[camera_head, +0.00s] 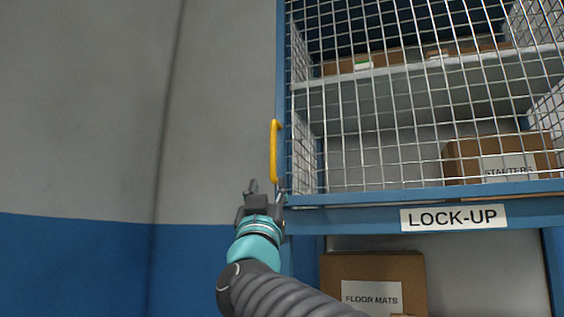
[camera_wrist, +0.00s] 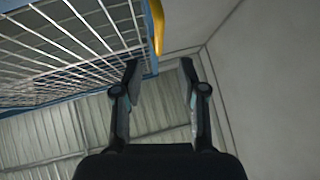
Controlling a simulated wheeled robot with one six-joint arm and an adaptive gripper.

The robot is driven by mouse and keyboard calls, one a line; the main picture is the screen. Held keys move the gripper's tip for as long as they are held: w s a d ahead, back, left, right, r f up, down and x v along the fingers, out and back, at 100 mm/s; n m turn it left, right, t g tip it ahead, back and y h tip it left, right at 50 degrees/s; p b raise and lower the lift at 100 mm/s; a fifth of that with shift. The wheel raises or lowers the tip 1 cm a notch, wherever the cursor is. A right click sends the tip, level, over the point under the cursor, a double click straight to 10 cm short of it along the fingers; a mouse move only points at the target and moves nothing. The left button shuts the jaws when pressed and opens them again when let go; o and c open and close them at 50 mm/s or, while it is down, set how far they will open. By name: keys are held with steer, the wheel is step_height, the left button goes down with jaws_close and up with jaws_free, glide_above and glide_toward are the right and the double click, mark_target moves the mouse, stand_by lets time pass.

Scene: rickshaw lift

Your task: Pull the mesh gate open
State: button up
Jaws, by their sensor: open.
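The mesh gate (camera_head: 400,100) is a wire grid in a blue frame, and it looks closed across the upper cage. Its yellow handle (camera_head: 274,152) stands upright on the left edge of the frame. In the wrist view the handle (camera_wrist: 157,25) is at the top, beside the gate mesh (camera_wrist: 70,40). My gripper (camera_head: 266,186) is open and just below the handle's lower end in the head view. In the wrist view my gripper's fingers (camera_wrist: 160,68) are spread with nothing between them, and the handle lies ahead, toward the left finger. Contact cannot be told.
A "LOCK-UP" sign (camera_head: 454,217) is on the blue rail below the gate. Behind the mesh are a shelf (camera_head: 420,92) and a "STARTERS" box (camera_head: 465,158). A "FLOOR MATS" box (camera_head: 373,275) sits below. The grey and blue wall (camera_head: 90,120) on the left is bare.

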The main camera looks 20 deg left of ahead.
mark_target(272, 152)
steer(key=w+r+p, duration=0.1)
steer(key=w+r, duration=0.2)
steer(key=w+a+r+m+h+p, duration=0.1)
steer(key=w+r+p, duration=0.1)
steer(key=w+r, duration=0.1)
steer(key=w+r+h+p, duration=0.1)
steer(key=w+r+p, duration=0.1)
steer(key=w+r, duration=0.1)
steer(key=shift+a+r+m+t, duration=0.2)
steer(key=shift+r, duration=0.25)
steer(key=shift+a+r+m+t, duration=0.2)
steer(key=shift+r, duration=0.25)
jaws_close()
